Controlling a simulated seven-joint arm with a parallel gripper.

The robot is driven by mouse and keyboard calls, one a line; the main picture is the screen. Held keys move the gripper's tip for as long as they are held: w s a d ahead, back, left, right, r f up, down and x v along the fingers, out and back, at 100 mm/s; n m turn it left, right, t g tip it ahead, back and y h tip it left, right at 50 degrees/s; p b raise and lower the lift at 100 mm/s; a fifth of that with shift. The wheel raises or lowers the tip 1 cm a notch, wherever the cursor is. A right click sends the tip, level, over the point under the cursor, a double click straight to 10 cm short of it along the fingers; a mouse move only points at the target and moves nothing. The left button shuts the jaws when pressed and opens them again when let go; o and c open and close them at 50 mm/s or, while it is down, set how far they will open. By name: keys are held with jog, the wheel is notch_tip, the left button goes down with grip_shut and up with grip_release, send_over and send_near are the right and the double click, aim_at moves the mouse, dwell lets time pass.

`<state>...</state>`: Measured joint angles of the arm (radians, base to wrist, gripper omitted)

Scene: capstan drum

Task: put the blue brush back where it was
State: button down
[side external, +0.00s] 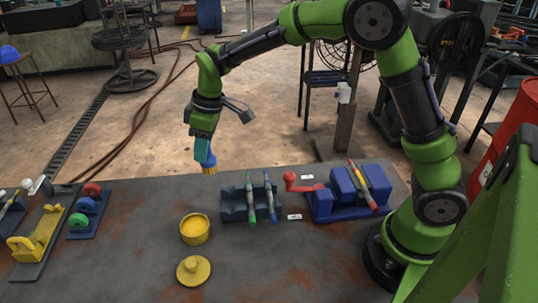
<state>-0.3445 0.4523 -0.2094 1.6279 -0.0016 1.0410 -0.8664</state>
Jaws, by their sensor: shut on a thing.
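My gripper (205,148) is above the back edge of the table, left of the arm's base. It is shut on the blue brush (209,159), which points down with its yellow bristles lowest. The brush hangs clear of the tabletop, and its upper part is hidden by the fingers. A dark rack (234,212) stands below and to the right of the brush. It holds a green-tipped tool (251,205) and a blue-tipped tool (270,199). An open yellow pot (195,230) stands left of the rack, with a yellow knobbed lid (193,271) in front of it.
A blue machine (343,196) with a red crank (300,184) stands right of the rack; a red-and-yellow tool (361,184) leans across it. At the left are a yellow fixture (38,240) and a blue stand (88,213). The front middle of the table (290,265) is clear.

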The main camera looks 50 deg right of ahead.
jog(key=shift+t, duration=0.4)
jog(key=x, duration=0.6)
jog(key=d+x, duration=0.1)
jog(key=x, duration=0.2)
jog(key=shift+f, duration=0.1)
jog(key=shift+f, duration=0.2)
jog(key=c, duration=0.8)
grip_release()
jog(key=shift+c, duration=0.2)
